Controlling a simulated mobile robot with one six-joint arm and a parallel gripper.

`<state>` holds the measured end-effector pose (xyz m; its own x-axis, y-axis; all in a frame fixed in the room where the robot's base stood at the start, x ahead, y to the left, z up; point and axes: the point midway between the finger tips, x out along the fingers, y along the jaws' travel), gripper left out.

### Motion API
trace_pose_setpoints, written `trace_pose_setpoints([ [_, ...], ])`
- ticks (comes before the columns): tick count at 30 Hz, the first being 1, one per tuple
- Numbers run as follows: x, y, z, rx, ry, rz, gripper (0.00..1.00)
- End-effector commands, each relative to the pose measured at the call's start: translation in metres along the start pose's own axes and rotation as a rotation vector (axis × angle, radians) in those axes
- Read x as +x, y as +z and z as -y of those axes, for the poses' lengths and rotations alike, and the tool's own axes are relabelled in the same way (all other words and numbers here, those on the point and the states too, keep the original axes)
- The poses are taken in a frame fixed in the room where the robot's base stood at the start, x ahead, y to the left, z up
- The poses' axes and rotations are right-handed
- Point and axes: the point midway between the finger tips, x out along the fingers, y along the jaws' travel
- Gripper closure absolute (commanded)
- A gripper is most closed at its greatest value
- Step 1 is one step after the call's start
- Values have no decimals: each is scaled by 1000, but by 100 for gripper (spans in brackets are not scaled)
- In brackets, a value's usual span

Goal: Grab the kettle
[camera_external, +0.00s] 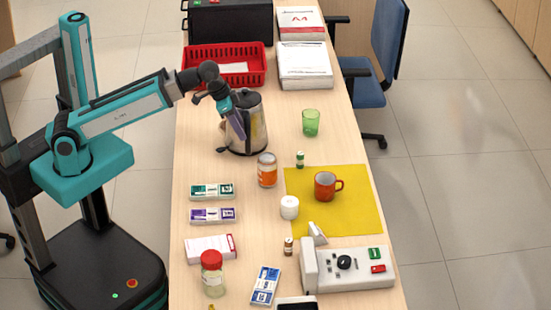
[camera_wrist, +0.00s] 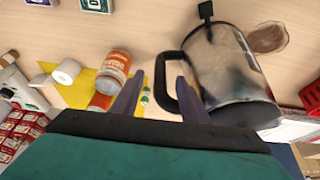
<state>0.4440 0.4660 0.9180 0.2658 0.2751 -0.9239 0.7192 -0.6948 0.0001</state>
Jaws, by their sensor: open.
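The kettle (camera_external: 246,128) is a shiny metal jug with a dark lid and dark base, upright on the counter. In the wrist view the kettle (camera_wrist: 222,75) fills the upper right, its black handle (camera_wrist: 166,82) toward my gripper. My gripper (camera_external: 236,117) is at the near-left side of the kettle in the external view, and partly covers it. In the wrist view my open gripper (camera_wrist: 158,98) has its two fingers apart, with the black handle between or just beyond them. I cannot tell whether either finger touches the handle.
An orange-labelled jar (camera_external: 267,170) stands close in front of the kettle. A green glass (camera_external: 311,122) is to its right, and a red basket (camera_external: 258,76) and paper stack (camera_external: 305,84) are behind. A yellow mat (camera_external: 350,215) holds a red mug (camera_external: 325,185).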

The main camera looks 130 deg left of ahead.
Motion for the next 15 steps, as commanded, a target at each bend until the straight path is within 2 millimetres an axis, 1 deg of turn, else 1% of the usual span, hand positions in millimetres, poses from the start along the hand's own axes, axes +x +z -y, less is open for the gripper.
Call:
trace_pose_setpoints([
  [9, 1, 0, 0, 0, 0, 0, 59],
  [15, 13, 0, 1, 0, 0, 2, 59],
])
